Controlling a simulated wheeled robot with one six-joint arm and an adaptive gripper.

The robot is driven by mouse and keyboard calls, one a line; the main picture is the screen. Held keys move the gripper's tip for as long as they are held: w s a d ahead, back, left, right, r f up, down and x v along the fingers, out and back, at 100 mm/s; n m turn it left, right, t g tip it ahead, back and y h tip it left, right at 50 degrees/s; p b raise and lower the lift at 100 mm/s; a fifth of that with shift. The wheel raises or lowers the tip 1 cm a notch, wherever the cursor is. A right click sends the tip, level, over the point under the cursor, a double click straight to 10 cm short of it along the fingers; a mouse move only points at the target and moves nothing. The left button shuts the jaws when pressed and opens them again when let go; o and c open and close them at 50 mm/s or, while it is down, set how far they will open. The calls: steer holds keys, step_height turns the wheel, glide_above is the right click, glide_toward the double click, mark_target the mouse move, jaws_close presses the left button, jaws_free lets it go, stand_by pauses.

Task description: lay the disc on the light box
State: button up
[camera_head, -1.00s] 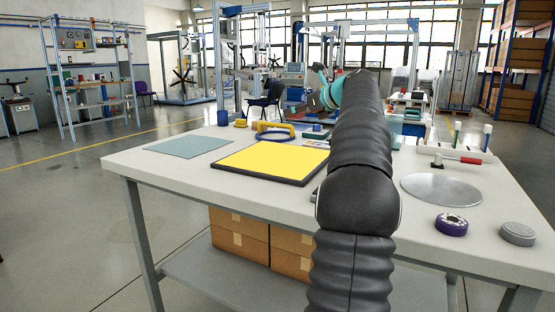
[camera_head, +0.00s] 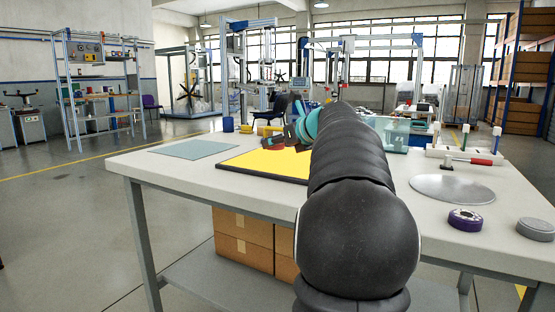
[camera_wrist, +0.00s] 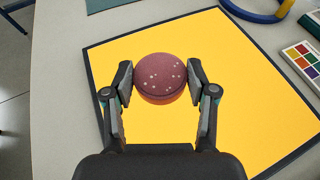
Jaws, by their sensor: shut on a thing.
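The disc (camera_wrist: 160,72) is a thick, round, dark red piece with pale specks on its top, seen in the wrist view. My gripper (camera_wrist: 159,80) is shut on it, one finger at each side. The light box is a flat yellow panel with a black frame; it fills most of the wrist view (camera_wrist: 215,65) and lies on the table in the head view (camera_head: 262,163). The disc is over the yellow area, towards its far part. I cannot tell whether it touches the panel. My arm hides the right part of the light box in the head view.
A teal sheet (camera_head: 195,149) lies left of the light box. A blue and yellow ring (camera_wrist: 262,8) and a colour card (camera_wrist: 304,60) lie beyond and right of it. A silver plate (camera_head: 452,188), a purple roll (camera_head: 465,220) and a grey puck (camera_head: 536,229) sit on the right.

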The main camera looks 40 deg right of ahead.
mark_target(279, 164)
steer(key=shift+f+b, duration=0.55)
steer(key=shift+f, duration=1.3)
steer(key=shift+f, duration=0.15)
steer(key=o, duration=1.2)
steer(key=shift+s+r, duration=0.2)
steer(key=shift+r, duration=0.05)
steer(key=v, duration=1.1)
steer(key=shift+s+r+p, duration=0.1)
steer(key=shift+s+p, duration=0.15)
steer(key=shift+p, duration=0.1)
